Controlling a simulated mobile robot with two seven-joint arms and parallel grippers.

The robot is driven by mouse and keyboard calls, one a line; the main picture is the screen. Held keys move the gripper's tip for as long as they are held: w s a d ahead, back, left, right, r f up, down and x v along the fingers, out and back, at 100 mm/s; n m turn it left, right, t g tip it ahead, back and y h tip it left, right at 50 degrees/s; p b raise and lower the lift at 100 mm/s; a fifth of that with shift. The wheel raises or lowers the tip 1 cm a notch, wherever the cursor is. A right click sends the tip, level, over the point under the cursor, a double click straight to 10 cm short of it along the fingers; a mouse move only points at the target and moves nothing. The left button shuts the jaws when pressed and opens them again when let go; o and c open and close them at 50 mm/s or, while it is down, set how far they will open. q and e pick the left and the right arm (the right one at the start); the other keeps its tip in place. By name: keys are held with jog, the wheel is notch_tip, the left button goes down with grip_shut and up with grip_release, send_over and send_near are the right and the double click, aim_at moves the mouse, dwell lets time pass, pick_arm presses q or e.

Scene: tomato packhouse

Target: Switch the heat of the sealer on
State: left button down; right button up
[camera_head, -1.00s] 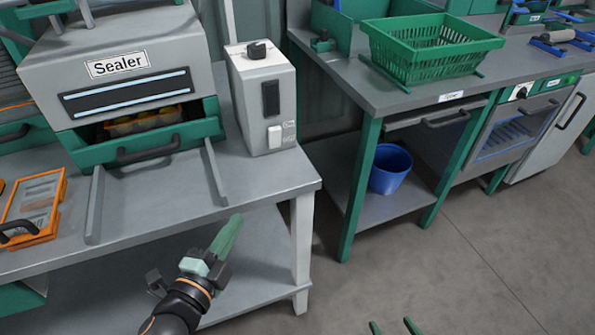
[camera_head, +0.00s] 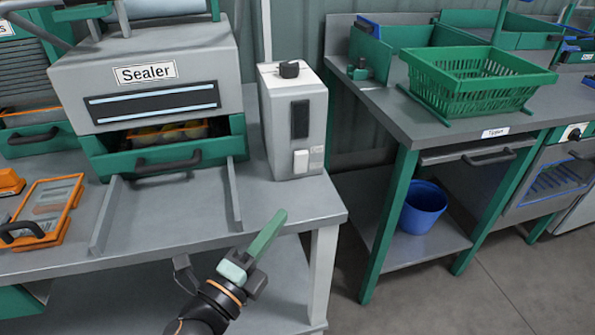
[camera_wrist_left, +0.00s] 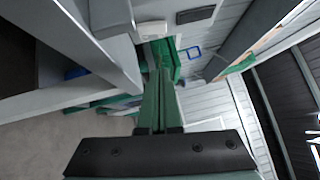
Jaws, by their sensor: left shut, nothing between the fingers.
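The grey sealer (camera_head: 75,75) stands on the bench at the left, with its green drawer (camera_head: 215,150) partly out and a filled tray (camera_head: 167,133) inside. A grey control box (camera_head: 280,110) stands to its right. The box has a black knob (camera_head: 289,70) on top, a black panel (camera_head: 299,119) and a white rocker switch (camera_head: 301,161) low on its front. My left gripper (camera_head: 275,225) is shut and empty, in front of and below the box, apart from it. Its shut fingers also show in the left wrist view (camera_wrist_left: 158,100). My right gripper is not in view.
The bench front edge (camera_head: 290,222) lies close to my left gripper. An orange-framed tray (camera_head: 76,197) lies at the left. On the right bench stands a green basket (camera_head: 480,85); a blue bucket (camera_head: 423,207) stands on its lower shelf.

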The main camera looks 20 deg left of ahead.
pick_arm(q)
send_near(308, 159)
jog(key=shift+s+d+f+p, duration=0.1)
jog(key=shift+s+d+p, duration=0.1)
jog(key=shift+s+d, duration=0.35)
jog(key=shift+s+d+f+p, duration=0.15)
jog(key=shift+s+d, duration=0.25)
jog(key=shift+d, duration=0.25)
jog(key=x, duration=0.5)
jog(key=shift+a, duration=0.1)
jog(key=shift+w+a+r, duration=0.2)
jog(key=shift+w+a, duration=0.55)
jog(key=shift+w, duration=0.2)
jog(key=shift+w+a+r, duration=0.1)
jog(key=shift+w+a, duration=0.2)
jog(key=shift+w, duration=0.1)
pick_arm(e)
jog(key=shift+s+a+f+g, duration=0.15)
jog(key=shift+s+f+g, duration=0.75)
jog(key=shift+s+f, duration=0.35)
